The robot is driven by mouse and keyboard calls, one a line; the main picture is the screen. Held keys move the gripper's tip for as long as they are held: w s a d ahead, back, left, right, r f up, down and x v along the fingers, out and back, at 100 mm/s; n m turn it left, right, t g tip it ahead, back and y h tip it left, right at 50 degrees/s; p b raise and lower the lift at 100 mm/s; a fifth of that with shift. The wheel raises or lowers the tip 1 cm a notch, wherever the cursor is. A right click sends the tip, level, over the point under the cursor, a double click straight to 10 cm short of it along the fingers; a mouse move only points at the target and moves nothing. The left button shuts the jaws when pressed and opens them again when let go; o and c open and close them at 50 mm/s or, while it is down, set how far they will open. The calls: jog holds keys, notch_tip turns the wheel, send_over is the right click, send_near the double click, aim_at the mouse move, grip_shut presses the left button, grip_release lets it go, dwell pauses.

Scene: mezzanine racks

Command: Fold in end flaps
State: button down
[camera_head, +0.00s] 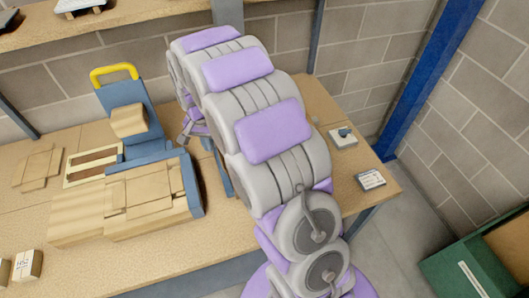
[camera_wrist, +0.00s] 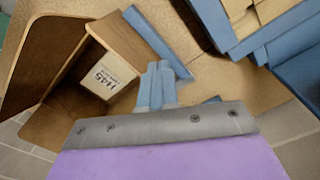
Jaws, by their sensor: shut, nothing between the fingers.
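In the wrist view an open brown cardboard carton (camera_wrist: 75,70) lies at the left, with its flaps standing out. A white label reading something like H45 (camera_wrist: 108,78) shows inside it. One large flap (camera_wrist: 42,45) spreads to the left and another (camera_wrist: 130,42) is on the right. My gripper (camera_wrist: 155,66) has its blue fingers together, with nothing between them, just right of the carton; whether they touch it I cannot tell. In the head view my arm hides the carton and most of the gripper.
A blue fixture with a yellow handle (camera_head: 113,73) holds stacked cardboard pieces (camera_head: 150,195) on the wooden bench (camera_head: 50,270). Flat cardboard (camera_head: 40,168) lies at the left. Small items, including a labelled block (camera_head: 370,180), sit on the right end. A green bin (camera_head: 465,270) stands on the floor.

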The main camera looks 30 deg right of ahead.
jog(key=shift+f, duration=1.7)
jog(key=shift+d, duration=0.1)
jog(key=shift+s+d, duration=0.8)
jog(key=shift+d, duration=3.05)
notch_tip(320, 180, up, 7)
jog(key=p, duration=0.2)
